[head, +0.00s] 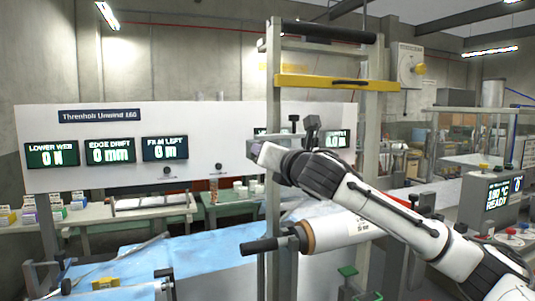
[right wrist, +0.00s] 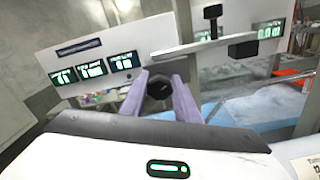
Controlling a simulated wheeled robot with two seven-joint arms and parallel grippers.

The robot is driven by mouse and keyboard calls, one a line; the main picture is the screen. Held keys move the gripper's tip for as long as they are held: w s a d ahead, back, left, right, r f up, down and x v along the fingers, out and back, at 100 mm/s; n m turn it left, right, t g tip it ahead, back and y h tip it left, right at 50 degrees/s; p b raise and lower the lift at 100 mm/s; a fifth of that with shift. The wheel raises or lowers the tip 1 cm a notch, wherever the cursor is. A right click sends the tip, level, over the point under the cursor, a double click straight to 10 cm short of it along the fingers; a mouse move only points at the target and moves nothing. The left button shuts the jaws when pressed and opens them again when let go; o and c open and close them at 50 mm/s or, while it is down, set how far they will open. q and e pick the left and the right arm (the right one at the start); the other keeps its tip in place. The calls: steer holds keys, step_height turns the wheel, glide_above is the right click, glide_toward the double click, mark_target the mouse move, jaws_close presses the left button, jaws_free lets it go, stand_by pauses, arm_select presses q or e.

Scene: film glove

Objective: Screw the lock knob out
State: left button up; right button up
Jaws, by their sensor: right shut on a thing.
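My right gripper (right wrist: 172,98) has purple fingers, closed on a dark round knob (right wrist: 160,88), which I take to be the lock knob. The knob sits between the two fingertips in the right wrist view. In the head view my right arm comes in from the right and the right gripper (head: 262,152) is beside the upright of the metal frame, in front of the white panel; the knob is mostly hidden there, so I cannot tell how it meets its seat. My left gripper is not in view.
A metal frame (head: 273,110) with a yellow crossbar (head: 330,83) stands close by. A film roll (head: 340,232) on a black-ended shaft lies below my right arm. A white panel (head: 100,118) with green displays stands behind. A blue sheet (head: 205,262) lies in front.

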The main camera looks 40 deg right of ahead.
steer(key=o, duration=0.9)
steer(key=shift+d+r, duration=0.1)
steer(key=shift+r, duration=0.15)
steer(key=shift+o, duration=0.8)
steer(key=shift+w+f, duration=0.15)
steer(key=shift+s+f, duration=0.1)
steer(key=shift+s, duration=0.25)
steer(key=b+v, duration=0.2)
steer(key=v, duration=0.7)
steer(key=shift+s+a, duration=0.25)
steer(key=shift+s, duration=0.1)
